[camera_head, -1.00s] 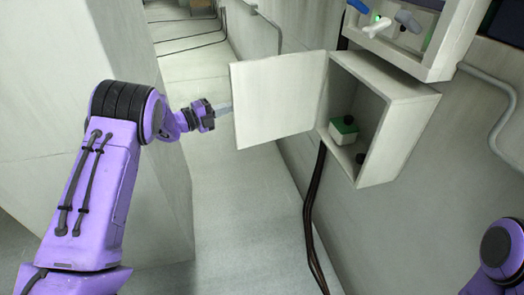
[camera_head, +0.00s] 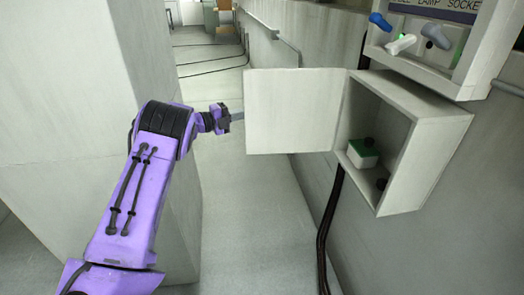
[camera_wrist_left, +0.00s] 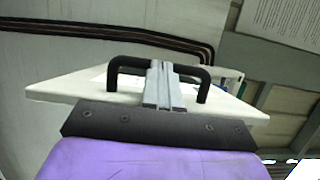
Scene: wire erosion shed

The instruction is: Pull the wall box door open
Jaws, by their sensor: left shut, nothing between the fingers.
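The wall box (camera_head: 432,160) hangs on the right wall, and its pale door (camera_head: 295,112) stands wide open, swung out to the left. My left gripper (camera_head: 238,116) is at the door's free edge, its fingertips partly hidden behind the panel. In the left wrist view, my closed fingers (camera_wrist_left: 163,85) cross the door's black bar handle (camera_wrist_left: 116,70), with nothing held between them. The door panel (camera_wrist_left: 70,86) lies just beyond them. I cannot tell whether the fingers touch the handle, which is hidden in the head view. My right gripper is not in view.
A socket panel (camera_head: 425,50) with coloured levers is above. Dark cables (camera_head: 328,225) run down the wall. A pale block (camera_head: 70,110) stands left of my arm. The floor between is clear.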

